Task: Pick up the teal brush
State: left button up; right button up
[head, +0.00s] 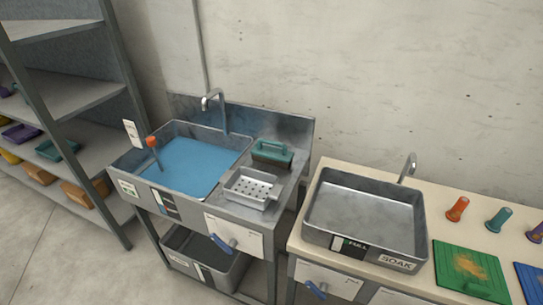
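The teal brush (272,152) has a teal handle on top and dark bristles below. It stands at the back right of the left sink unit (238,217), on the ledge beside the blue-filled basin. Neither of my grippers is in the head view, so I cannot see whether they are open or shut. Nothing is touching the brush from above.
A perforated metal tray (252,188) sits just in front of the brush. The blue-filled basin (121,171) is to its left, with a faucet (213,100) behind. A grey soak basin (318,233) stands on the counter at right. Shelves (90,93) stand at left.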

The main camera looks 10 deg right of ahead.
aim_at(283, 158)
jog(key=k, duration=1.25)
jog(key=u, duration=0.8)
jog(key=i, duration=0.55)
jog(key=u, duration=0.55)
jog(key=i, duration=0.75)
jog(key=z, duration=0.8)
jog(key=i, duration=0.45)
jog(key=z, duration=0.5)
